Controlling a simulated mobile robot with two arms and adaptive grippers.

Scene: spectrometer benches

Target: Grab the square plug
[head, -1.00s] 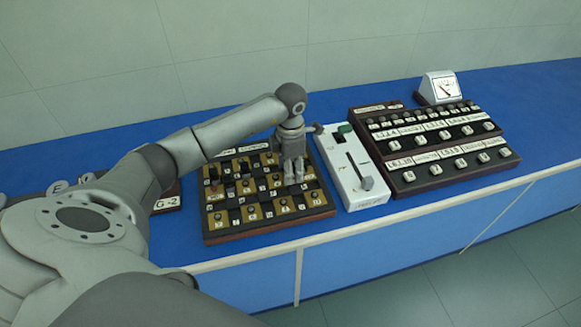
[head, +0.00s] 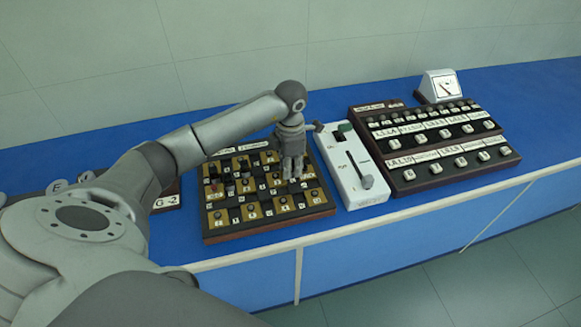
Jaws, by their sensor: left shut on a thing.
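The plug board (head: 270,229) is a dark wooden panel with tan and black squares, lying on the blue bench. Several small knobs and plugs stand on it, including upright dark plugs (head: 244,166) and a reddish one (head: 213,173) at its left. My left gripper (head: 292,178) points down over the right part of the board, its fingers close together. It is shut on a plug there, but the fingers hide the plug, so I cannot tell its shape or whether it is still seated. My right gripper is out of view.
A white lever box (head: 352,188) stands close to the right of the board. Beyond it are a dark switch panel (head: 436,178) and a white dial meter (head: 439,88). The blue bench (head: 543,87) is clear at the far right.

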